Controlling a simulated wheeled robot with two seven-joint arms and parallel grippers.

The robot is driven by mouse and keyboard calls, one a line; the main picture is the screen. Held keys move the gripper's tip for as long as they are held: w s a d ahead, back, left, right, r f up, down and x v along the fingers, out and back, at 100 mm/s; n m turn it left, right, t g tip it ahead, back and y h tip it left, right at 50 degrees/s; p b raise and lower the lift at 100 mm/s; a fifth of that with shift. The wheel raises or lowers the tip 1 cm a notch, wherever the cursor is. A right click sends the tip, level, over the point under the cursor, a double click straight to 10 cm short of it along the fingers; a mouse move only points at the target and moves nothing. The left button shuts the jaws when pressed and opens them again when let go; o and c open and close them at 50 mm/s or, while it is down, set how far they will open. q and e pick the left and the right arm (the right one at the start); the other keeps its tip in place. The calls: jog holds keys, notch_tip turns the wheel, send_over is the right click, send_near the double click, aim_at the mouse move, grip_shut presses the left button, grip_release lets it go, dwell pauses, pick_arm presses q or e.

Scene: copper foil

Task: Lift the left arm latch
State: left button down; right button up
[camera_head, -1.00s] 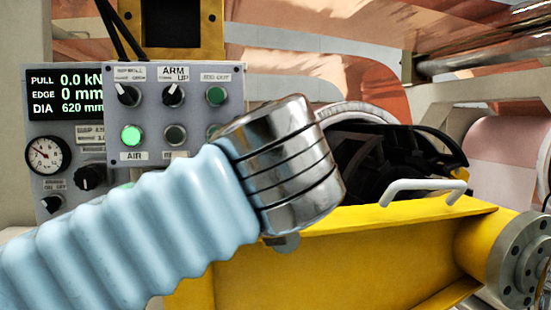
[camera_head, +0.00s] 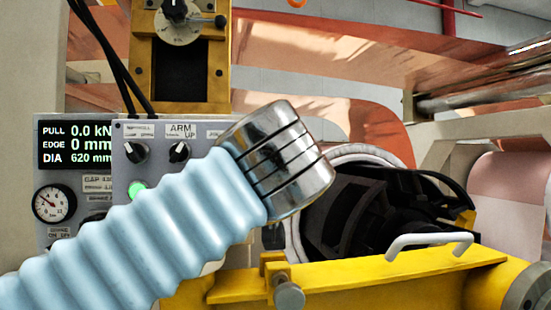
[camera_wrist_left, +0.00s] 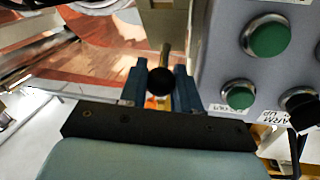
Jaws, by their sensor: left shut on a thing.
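My left arm, in a pale blue ribbed sleeve, comes in from the left in the head view and ends in a metal wrist. The wrist hides the gripper's fingers there. In the left wrist view my left gripper (camera_wrist_left: 160,88) shows two blue fingers, one on each side of a black ball knob (camera_wrist_left: 160,80). A brass-coloured stem (camera_wrist_left: 165,55) shows just beyond the knob. The gripper is shut on this knob, which I take for the latch handle. The latch's body cannot be made out. My right gripper is not in view.
A grey control panel (camera_head: 125,170) with knobs and buttons stands behind the arm; its buttons (camera_wrist_left: 268,38) are close to the gripper's right. A yellow beam (camera_head: 370,285) with a white handle (camera_head: 428,242) lies below. Dark machinery (camera_head: 385,205) and copper foil (camera_head: 380,130) are behind.

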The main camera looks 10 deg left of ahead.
pick_arm(q)
jog(key=c, duration=0.9)
grip_release()
jog(key=shift+a, duration=0.1)
jog(key=shift+o, duration=0.2)
jog(key=shift+s, duration=0.1)
jog(key=shift+s, duration=0.25)
jog(key=s+d+b, duration=0.1)
jog(key=s+b, duration=0.1)
jog(key=s, duration=1.1)
jog(key=shift+d, duration=0.35)
